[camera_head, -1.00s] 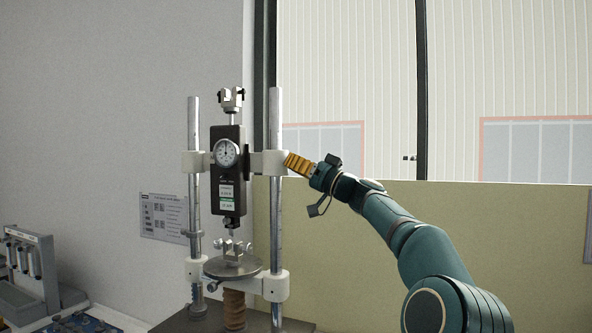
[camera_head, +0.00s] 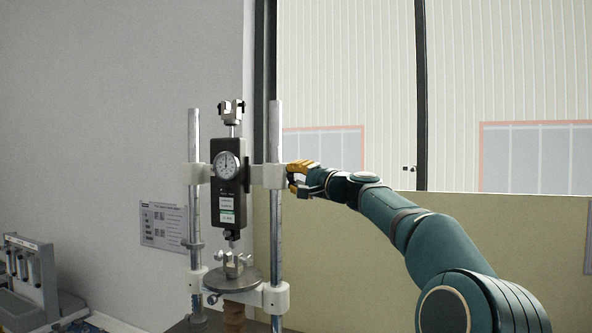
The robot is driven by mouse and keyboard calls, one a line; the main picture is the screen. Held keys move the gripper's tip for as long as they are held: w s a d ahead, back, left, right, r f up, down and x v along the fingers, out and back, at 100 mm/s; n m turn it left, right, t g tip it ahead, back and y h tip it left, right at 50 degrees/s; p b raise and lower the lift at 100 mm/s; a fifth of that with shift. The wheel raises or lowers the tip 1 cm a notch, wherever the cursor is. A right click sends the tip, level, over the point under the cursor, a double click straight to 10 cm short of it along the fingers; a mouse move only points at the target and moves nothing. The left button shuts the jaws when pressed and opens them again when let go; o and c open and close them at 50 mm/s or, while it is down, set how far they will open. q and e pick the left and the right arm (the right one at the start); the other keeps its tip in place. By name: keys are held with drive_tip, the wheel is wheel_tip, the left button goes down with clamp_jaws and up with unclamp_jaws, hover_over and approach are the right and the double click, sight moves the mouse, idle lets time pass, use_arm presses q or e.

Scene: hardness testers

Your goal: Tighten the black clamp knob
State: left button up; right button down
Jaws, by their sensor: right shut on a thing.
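The test stand has two upright posts, and a dark force gauge (camera_head: 228,180) with a round white dial hangs between them. A white clamp block (camera_head: 268,176) sits on the right post at gauge height. My right gripper (camera_head: 293,176), with yellow fingers, is at the right side of this block. It is shut on the black clamp knob, which the fingers hide from view. My left gripper is not in view.
A round metal plate (camera_head: 231,279) sits below the gauge, with a lower white bracket (camera_head: 276,297) beside it. A grey rack (camera_head: 30,270) stands at the far left. A yellowish panel (camera_head: 350,275) stands behind my arm.

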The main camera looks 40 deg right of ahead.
drive_tip(key=shift+r+m+g+p, duration=0.25)
drive_tip(key=shift+m+p, duration=0.25)
drive_tip(key=shift+m, duration=0.5)
drive_tip(key=shift+f+m+g+p, duration=0.1)
drive_tip(key=shift+m+g+p, duration=0.35)
drive_tip(key=shift+m, duration=0.75)
drive_tip(key=m+g, duration=0.2)
drive_tip(key=m, duration=0.2)
drive_tip(key=shift+m+g+y, duration=0.5)
drive_tip(key=shift+m+g, duration=0.2)
drive_tip(key=shift+m, duration=0.7)
drive_tip(key=c, duration=0.7)
unclamp_jaws()
drive_tip(key=shift+o, duration=0.2)
